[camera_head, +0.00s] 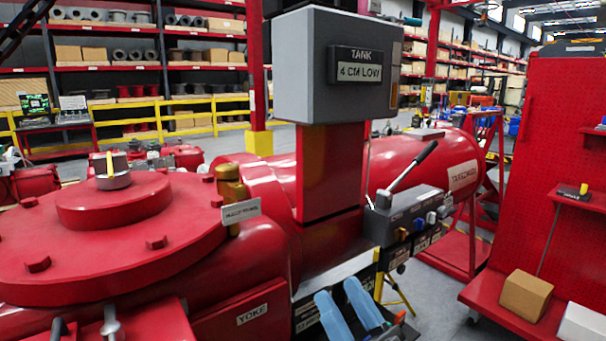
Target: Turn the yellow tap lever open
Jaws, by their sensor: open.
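My gripper (343,296) shows at the bottom centre as two light-blue fingers, apart and with nothing seen between them. It is below and left of a grey valve block (400,213) on the red actuator (230,265). A small orange-yellow piece (401,234) sits on the block's front face, beside blue and white knobs; it looks like the tap lever, but it is too small to tell its angle. The fingers are apart from it.
A long lever with a black grip (412,167) rises from the block. A grey display box (337,67) reading "TANK 4 CM LOW" stands above the red column. A red pegboard cart (565,180) stands at the right. Floor shows between cart and actuator.

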